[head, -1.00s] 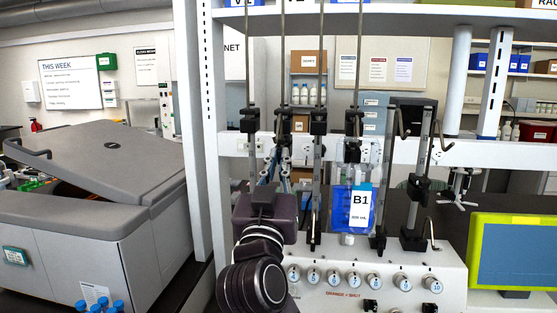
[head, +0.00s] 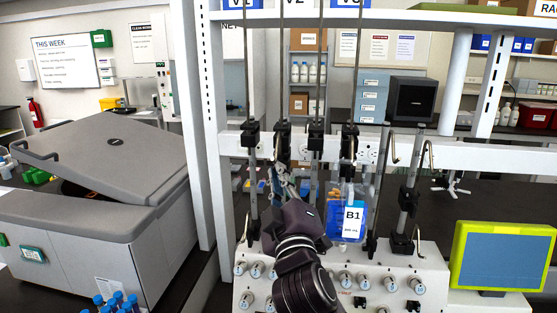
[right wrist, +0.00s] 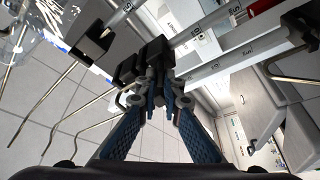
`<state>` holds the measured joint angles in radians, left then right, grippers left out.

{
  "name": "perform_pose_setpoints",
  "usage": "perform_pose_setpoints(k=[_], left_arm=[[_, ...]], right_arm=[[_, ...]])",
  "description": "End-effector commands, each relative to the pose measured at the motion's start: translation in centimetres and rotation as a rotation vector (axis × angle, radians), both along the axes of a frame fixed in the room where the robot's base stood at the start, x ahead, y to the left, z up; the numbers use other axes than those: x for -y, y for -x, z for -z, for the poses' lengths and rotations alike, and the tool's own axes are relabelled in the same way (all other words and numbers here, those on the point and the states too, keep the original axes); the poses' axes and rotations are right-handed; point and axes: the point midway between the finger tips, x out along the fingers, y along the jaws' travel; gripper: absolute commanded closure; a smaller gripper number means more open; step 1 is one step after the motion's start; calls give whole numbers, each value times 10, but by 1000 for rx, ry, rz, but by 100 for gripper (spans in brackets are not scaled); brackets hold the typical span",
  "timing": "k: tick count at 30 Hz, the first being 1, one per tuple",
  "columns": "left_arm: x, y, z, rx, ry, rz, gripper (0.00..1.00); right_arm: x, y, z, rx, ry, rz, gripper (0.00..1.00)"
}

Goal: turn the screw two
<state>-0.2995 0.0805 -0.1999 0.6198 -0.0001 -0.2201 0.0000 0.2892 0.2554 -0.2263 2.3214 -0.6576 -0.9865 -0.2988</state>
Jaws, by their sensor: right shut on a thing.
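Several thin vertical rods carry black clamps under the blue labels V1 (head: 241,3), V2 (head: 296,3) and V3 (head: 348,3). My right gripper (head: 279,170) reaches up from below to the second black clamp (head: 283,133) from the left. In the right wrist view my right gripper (right wrist: 157,75) has its blue-grey fingers brought together at a black block, part of a row of black clamps. The fingertips are shut on a small part there, which I take to be screw two; the fingers and block hide it. My left gripper is not in view.
A blue bag marked B1 (head: 352,222) hangs just right of my right arm. A white panel with numbered knobs (head: 430,275) lies below. A big grey machine (head: 70,240) stands left, and a green-framed screen (head: 505,257) stands right.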

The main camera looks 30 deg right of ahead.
Motion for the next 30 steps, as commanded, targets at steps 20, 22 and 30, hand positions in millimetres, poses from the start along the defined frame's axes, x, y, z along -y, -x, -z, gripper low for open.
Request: perform_pose_setpoints(k=[20,22,30], left_arm=[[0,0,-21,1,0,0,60],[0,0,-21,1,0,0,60],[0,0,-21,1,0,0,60]], right_arm=[[-1,0,-1,-112,152,-2,100],[-1,0,0,-112,152,-2,100],[0,0,0,-112,151,-2,84]])
